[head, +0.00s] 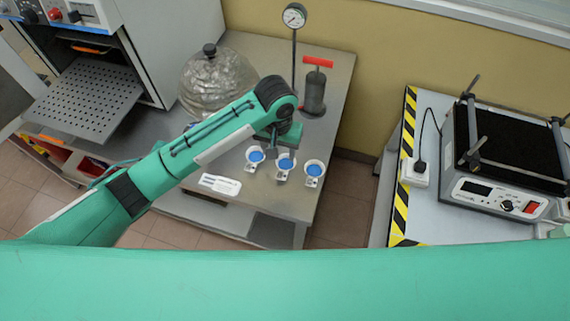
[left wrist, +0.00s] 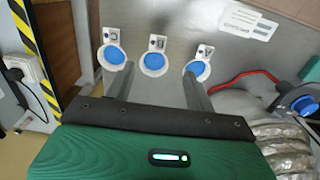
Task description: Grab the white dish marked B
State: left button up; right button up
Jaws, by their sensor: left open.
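Three small white dishes with blue contents stand in a row on the grey metal table, each by a small white tag. In the head view they are the left dish (head: 255,156), the middle dish (head: 286,164) and the right dish (head: 313,170). My left gripper (head: 277,142) is above and just behind the row. In the left wrist view its open fingers (left wrist: 157,76) are spread either side of the middle dish (left wrist: 154,63), with nothing held. My right gripper is not in view.
A crumpled, foil-like round vessel (head: 215,82) stands behind my left arm. A red-handled pump (head: 315,90) and a gauge on a stand (head: 294,17) are at the table's back. A white label (head: 221,185) lies left of the dishes.

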pick_arm(q)
jog(key=p, duration=0.2)
send_over(282, 173)
jog(key=f, duration=0.8)
jog(key=shift+s+a+f, duration=0.1)
jog(key=shift+s+a, duration=0.2)
jog(key=shift+a, duration=0.1)
jog(key=f, duration=0.1)
jog(key=f+p, duration=0.1)
jog(key=f, duration=0.2)
jog(key=shift+w+d+f+p, duration=0.2)
jog(key=shift+d+f+p, duration=0.15)
jog(key=shift+d+f, duration=0.05)
jog(key=shift+f, duration=0.4)
jog(key=c, duration=1.1)
